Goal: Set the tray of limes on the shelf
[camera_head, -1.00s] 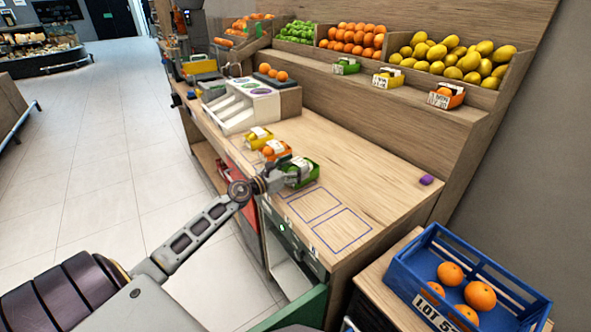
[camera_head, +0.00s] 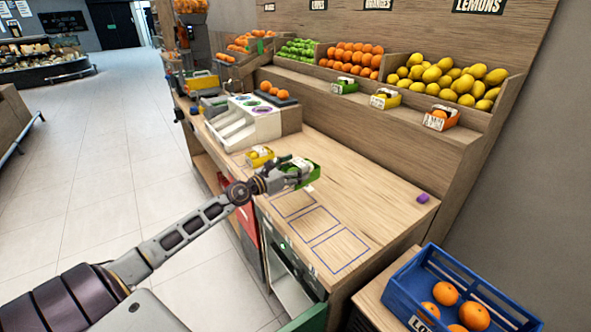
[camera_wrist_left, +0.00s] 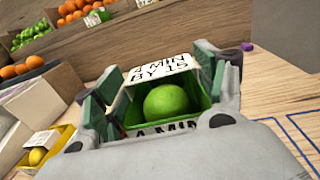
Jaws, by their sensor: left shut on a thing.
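My left gripper (camera_head: 287,177) is shut on the green tray of limes (camera_head: 309,176) and holds it a little above the counter. In the left wrist view the tray (camera_wrist_left: 190,127) sits between the fingers, with a lime (camera_wrist_left: 166,101) inside and a white printed card (camera_wrist_left: 160,68) at its far side. The wooden shelf (camera_head: 375,120) runs along the back of the counter. It bears a green tray (camera_head: 343,88), a yellow tray (camera_head: 385,101) and an orange tray (camera_head: 437,121). My right gripper is not in view.
A yellow tray (camera_head: 260,157) stands on the counter (camera_head: 365,200) behind my gripper; it also shows in the wrist view (camera_wrist_left: 63,140). A white sorter box (camera_head: 245,122) stands farther left. A purple block (camera_head: 422,198) lies at right. A blue crate (camera_head: 400,288) holds oranges. The middle counter is clear.

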